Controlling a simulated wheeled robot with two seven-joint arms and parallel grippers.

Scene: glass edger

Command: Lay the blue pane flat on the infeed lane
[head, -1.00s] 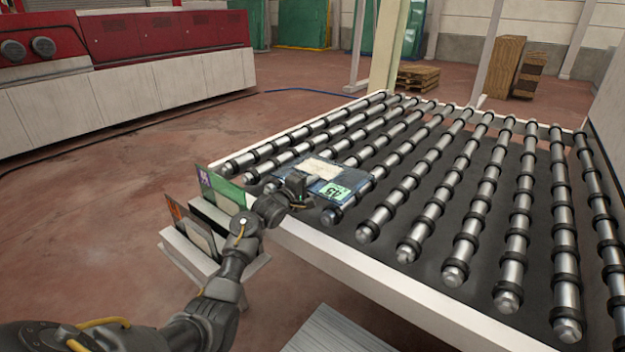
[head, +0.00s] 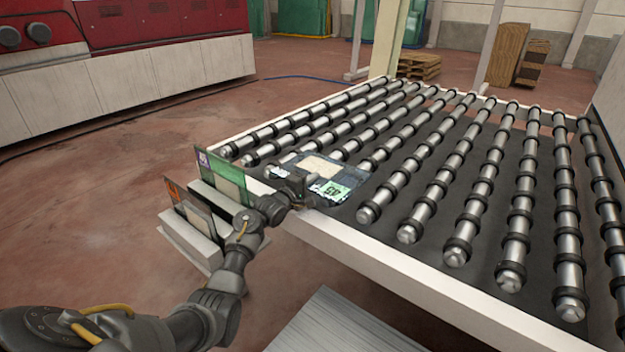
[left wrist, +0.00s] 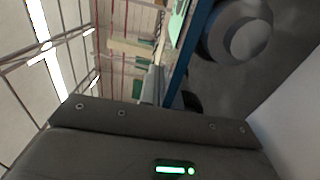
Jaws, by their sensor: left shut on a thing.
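The blue pane (head: 350,176), with a pale patch and a green label marked 45, is over the near left end of the roller lane (head: 400,268). It looks about level with the rollers. My left gripper (head: 300,188) is shut on its near edge, at the lane's front left rim. In the left wrist view the pane (left wrist: 199,45) shows as a thin blue edge beside a roller end (left wrist: 245,38). I cannot tell whether pane and rollers touch. The gripper's fingertips are hard to make out. My right gripper is not in view.
A small rack (head: 193,240) left of the lane holds a green-topped pane (head: 222,172) and an orange-marked pane (head: 188,208), close to my left forearm. A red and white machine (head: 120,75) stands at the back left. Most rollers to the right are bare.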

